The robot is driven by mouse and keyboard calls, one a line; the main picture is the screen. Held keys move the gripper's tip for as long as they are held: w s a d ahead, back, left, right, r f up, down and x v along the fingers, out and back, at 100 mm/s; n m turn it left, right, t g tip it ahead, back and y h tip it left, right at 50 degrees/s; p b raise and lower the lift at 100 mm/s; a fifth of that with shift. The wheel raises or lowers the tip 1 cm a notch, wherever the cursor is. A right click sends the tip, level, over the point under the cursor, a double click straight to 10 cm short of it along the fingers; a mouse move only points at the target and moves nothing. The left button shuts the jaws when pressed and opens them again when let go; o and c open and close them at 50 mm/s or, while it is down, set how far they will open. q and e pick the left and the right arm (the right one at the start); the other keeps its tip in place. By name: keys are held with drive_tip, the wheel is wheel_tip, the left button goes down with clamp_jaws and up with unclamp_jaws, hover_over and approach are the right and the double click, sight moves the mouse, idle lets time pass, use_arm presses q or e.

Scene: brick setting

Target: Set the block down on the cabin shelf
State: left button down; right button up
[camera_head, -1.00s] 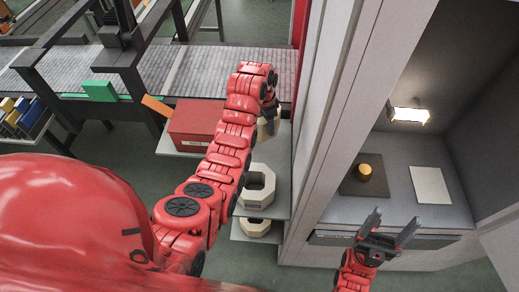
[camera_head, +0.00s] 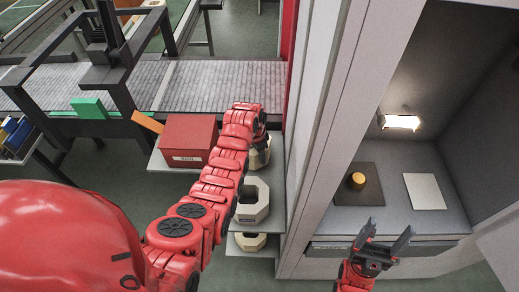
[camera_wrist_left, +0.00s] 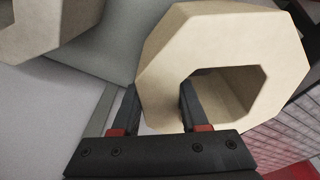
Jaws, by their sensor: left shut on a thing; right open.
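A beige octagonal block with a hole shows large in the left wrist view (camera_wrist_left: 165,55) and partly behind my arm in the head view (camera_head: 262,157). My left gripper (camera_wrist_left: 158,92) is shut on its wall, one finger inside the hole and one outside. In the head view, this gripper (camera_head: 259,140) is beside the cabin's left wall; whether the block touches the surface below is unclear. The cabin shelf (camera_head: 390,218) is on the right, under a lit lamp. My right gripper (camera_head: 389,234) is open and empty before the shelf's front edge.
A yellow cylinder (camera_head: 357,181) stands on a dark mat (camera_head: 345,195) on the cabin shelf, left of a white plate (camera_head: 425,191). More beige blocks (camera_head: 253,207) sit on racks below my left gripper. A red box (camera_head: 188,140) stands left. The cabin's pale wall (camera_head: 325,130) separates both sides.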

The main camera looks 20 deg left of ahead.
use_arm(q)
drive_tip(key=shift+w+f+p, duration=0.2)
drive_tip(key=shift+f+p, duration=0.2)
drive_tip(key=shift+f, duration=0.7)
drive_tip(key=shift+f, duration=0.15)
drive_tip(key=shift+c, duration=2.1)
unclamp_jaws()
drive_tip(key=shift+s, duration=0.15)
